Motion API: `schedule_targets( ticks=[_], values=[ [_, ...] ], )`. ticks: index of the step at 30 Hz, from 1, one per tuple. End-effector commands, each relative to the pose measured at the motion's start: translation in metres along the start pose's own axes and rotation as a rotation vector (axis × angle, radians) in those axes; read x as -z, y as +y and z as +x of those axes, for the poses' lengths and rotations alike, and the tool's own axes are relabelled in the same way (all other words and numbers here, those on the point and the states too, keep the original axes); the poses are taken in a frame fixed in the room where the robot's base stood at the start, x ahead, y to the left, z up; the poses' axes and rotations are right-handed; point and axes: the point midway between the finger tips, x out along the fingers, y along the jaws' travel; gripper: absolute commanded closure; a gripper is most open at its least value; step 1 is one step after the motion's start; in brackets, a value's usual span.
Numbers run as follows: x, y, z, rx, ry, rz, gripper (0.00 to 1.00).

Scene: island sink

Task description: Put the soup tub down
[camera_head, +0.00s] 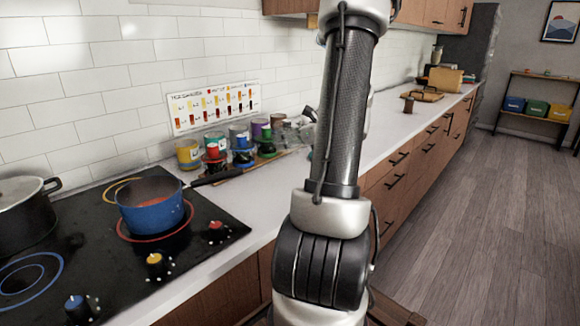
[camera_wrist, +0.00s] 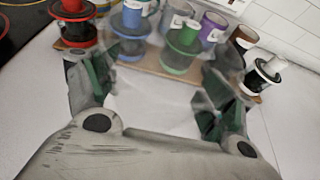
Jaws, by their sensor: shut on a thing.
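My gripper (camera_wrist: 155,95) is in the wrist view, its two green-padded fingers set wide apart. It is shut on a pale, see-through thing, which I take for the soup tub (camera_wrist: 155,112); its outline is faint against the white counter. In the head view my arm covers most of the gripper, and I cannot make out the tub there. The gripper is over the counter (camera_head: 222,205), in front of a row of coloured containers. I cannot tell whether the tub touches the counter.
Several coloured containers, among them a yellow one (camera_head: 188,153), stand close by at the wall, some on a wooden board (camera_wrist: 185,72). A blue pot (camera_head: 150,212) with red contents and a black pot (camera_head: 22,225) stand on the hob. Bare counter lies beside the gripper.

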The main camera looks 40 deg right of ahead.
Motion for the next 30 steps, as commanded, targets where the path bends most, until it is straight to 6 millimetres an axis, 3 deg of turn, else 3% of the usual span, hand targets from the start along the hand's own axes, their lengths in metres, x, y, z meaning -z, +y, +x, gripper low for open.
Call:
schedule_targets(
  ticks=[6,17,30],
  values=[
    [0.039,0.000,0.016,-0.005,0.003,0.005,0.41],
    [0.081,-0.001,0.035,-0.004,0.003,0.002,0.41],
    [0.088,-0.001,0.037,-0.002,0.002,0.000,0.41]
  ],
)
